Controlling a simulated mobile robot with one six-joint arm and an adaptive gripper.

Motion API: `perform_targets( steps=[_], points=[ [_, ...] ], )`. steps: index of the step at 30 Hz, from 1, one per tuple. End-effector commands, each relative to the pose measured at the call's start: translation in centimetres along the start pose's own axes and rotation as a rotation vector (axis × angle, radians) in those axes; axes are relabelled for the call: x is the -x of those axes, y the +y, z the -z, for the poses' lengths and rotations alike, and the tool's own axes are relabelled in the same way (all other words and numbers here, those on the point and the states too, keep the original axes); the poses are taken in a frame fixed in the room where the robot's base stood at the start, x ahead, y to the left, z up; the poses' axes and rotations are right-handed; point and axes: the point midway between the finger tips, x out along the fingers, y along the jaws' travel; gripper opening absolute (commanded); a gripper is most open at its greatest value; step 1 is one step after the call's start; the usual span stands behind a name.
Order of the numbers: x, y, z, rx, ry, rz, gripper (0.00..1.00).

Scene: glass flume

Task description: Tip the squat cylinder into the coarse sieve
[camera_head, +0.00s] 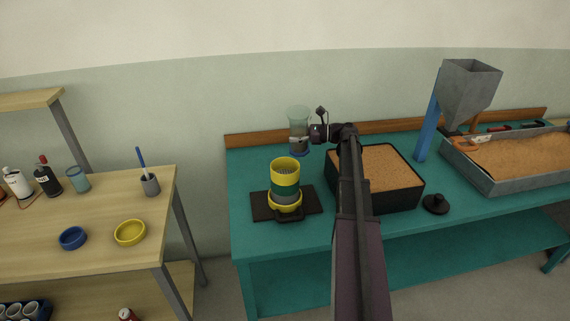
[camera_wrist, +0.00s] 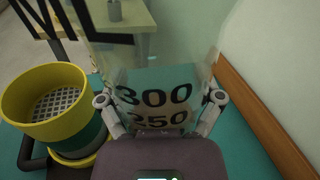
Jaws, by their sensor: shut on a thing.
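The squat cylinder (camera_head: 298,118) is clear, with a blue foot and black numbers; it stands upright near the back edge of the bench. Something dull brown shows in its lower part. In the wrist view the cylinder (camera_wrist: 160,75) fills the middle, with 300 and 250 readable. My gripper (camera_head: 304,138) is shut on it from the right, one finger on each side. I cannot tell whether its foot touches the bench. The coarse sieve (camera_head: 285,164) is the yellow top ring of a stack, in front and slightly left of the cylinder. Its mesh looks empty in the wrist view (camera_wrist: 58,104).
The stack sits on a dark base (camera_head: 262,205). A black box of sand (camera_head: 397,200) stands to the right, under my arm. A grey hopper (camera_head: 469,92) and a sand tray (camera_head: 500,185) are farther right. A wooden back rail (camera_wrist: 262,120) runs close beside my gripper.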

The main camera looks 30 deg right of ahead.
Motion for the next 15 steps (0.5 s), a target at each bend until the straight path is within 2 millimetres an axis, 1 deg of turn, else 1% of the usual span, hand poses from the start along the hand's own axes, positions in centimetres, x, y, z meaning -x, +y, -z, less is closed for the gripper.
perform_targets(
  steps=[1,15],
  points=[
    [-0.01,0.05,-0.28,0.022,0.006,0.0,0.24],
    [-0.1,0.64,-0.49,0.25,0.068,0.001,0.24]
  ],
)
